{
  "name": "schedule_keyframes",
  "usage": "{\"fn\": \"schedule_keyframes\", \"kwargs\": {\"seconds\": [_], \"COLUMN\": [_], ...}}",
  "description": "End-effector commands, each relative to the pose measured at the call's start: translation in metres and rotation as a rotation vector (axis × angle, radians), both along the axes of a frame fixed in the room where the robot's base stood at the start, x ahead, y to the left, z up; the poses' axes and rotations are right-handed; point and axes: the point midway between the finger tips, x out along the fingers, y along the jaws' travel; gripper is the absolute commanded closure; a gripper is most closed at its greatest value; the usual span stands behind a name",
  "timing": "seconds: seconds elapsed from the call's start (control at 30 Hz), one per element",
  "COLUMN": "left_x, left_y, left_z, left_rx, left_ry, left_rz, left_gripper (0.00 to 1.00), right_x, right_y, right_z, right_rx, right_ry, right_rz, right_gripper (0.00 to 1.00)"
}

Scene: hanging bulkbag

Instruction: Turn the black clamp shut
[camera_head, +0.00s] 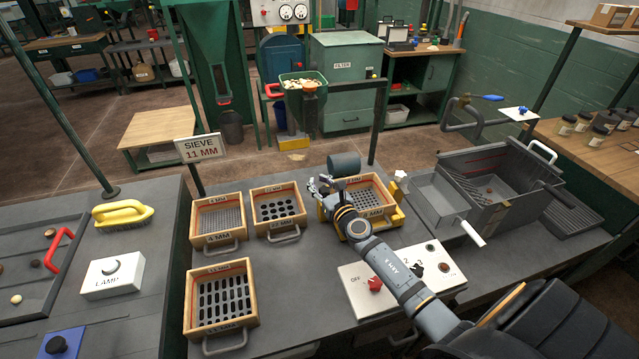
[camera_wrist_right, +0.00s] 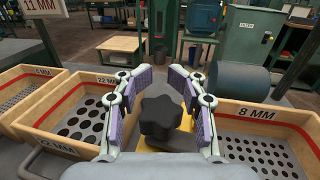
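The black clamp (camera_wrist_right: 160,117) is a lobed star knob, seen in the right wrist view in front of a yellow base (camera_wrist_right: 170,142). My right gripper (camera_wrist_right: 158,84) is open, with one finger on each side of the knob; I cannot tell whether the pads touch it. In the head view my right gripper (camera_head: 322,186) is at the left side of the 8 mm sieve (camera_wrist_right: 265,116), which sits in a yellow frame (camera_head: 393,216). The knob is not clear there, hidden near the gripper. My left gripper is not in view.
A 22 mm sieve (camera_wrist_right: 40,145) stands to the left of the gripper, with more wooden sieves beyond. A dark green cylinder (camera_head: 344,165) lies behind the 8 mm sieve. A switch panel (camera_head: 354,286) lies below my right arm. A white knob (camera_head: 401,176) is at the frame's right.

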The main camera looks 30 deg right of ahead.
Motion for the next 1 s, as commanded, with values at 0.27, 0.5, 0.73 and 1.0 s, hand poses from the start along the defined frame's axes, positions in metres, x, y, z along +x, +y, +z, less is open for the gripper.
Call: {"fn": "schedule_keyframes", "kwargs": {"seconds": [0.27,0.5,0.73,1.0], "left_x": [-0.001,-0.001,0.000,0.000], "left_y": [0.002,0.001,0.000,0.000], "left_z": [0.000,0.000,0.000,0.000], "left_rx": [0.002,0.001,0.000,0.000], "left_ry": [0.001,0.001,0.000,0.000], "left_rz": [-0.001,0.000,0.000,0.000], "left_gripper": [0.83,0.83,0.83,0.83], "right_x": [-0.001,-0.040,-0.094,-0.120], "right_y": [0.000,0.002,0.004,0.005], "right_z": [-0.001,-0.003,-0.002,-0.001], "right_rx": [0.000,-0.004,-0.003,0.000], "right_ry": [0.001,0.006,0.004,0.001], "right_rz": [0.000,0.002,0.003,0.001], "right_gripper": [0.62,0.62,0.62,0.62]}}
